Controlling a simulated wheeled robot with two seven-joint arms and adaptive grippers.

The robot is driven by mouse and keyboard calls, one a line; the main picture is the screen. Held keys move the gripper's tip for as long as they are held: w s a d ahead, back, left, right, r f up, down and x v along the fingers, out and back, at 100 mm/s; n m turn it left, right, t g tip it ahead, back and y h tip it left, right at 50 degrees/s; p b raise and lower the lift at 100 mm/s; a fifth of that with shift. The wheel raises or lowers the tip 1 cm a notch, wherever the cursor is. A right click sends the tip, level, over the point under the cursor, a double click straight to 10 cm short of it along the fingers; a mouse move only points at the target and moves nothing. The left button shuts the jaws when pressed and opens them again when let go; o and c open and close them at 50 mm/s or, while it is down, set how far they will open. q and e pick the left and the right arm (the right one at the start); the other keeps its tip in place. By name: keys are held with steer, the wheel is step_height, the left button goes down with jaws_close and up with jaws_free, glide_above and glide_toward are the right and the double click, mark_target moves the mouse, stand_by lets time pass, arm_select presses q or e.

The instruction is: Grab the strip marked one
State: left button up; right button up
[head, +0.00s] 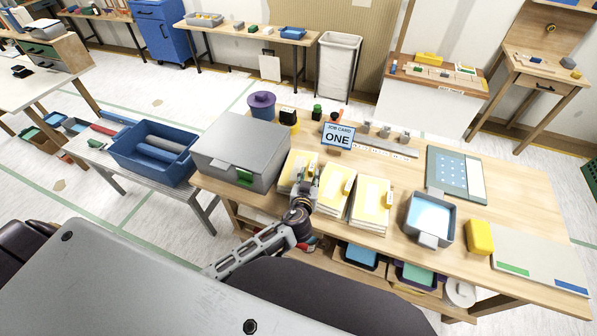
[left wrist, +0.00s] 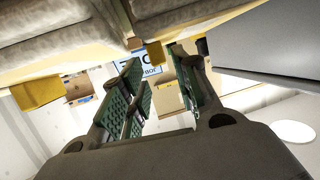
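Three pale strips with yellow faces lie side by side on the wooden table: a left strip (head: 293,174), a middle strip (head: 336,190) and a right strip (head: 371,203). Each seems to carry a small yellow tab; number marks are too small to read. A blue-edged job card (head: 338,136) reading "ONE" stands behind them. My left gripper (head: 305,188) is at the left strip, covering part of it. In the left wrist view its green-padded fingers (left wrist: 163,92) are apart with nothing between them; a yellow tab (left wrist: 157,53) shows beyond the fingertips. My right gripper is not in view.
A large grey box (head: 240,150) stands close left of the strips. A grey tray with blue liquid (head: 430,218) and a yellow block (head: 479,237) are to the right. A purple lidded pot (head: 262,105) and a ruler-like bar (head: 385,148) are behind. The table's front edge is near.

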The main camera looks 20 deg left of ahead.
mark_target(312, 167)
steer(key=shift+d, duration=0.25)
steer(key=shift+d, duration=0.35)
arm_select(q)
steer(key=shift+w, duration=0.6)
steer(key=shift+w+a+f+p, duration=0.1)
steer(key=shift+w+p, duration=0.4)
steer(key=shift+w, duration=0.15)
steer(key=shift+x, duration=0.9)
steer(key=shift+w+f, duration=0.2)
steer(key=shift+w, duration=0.2)
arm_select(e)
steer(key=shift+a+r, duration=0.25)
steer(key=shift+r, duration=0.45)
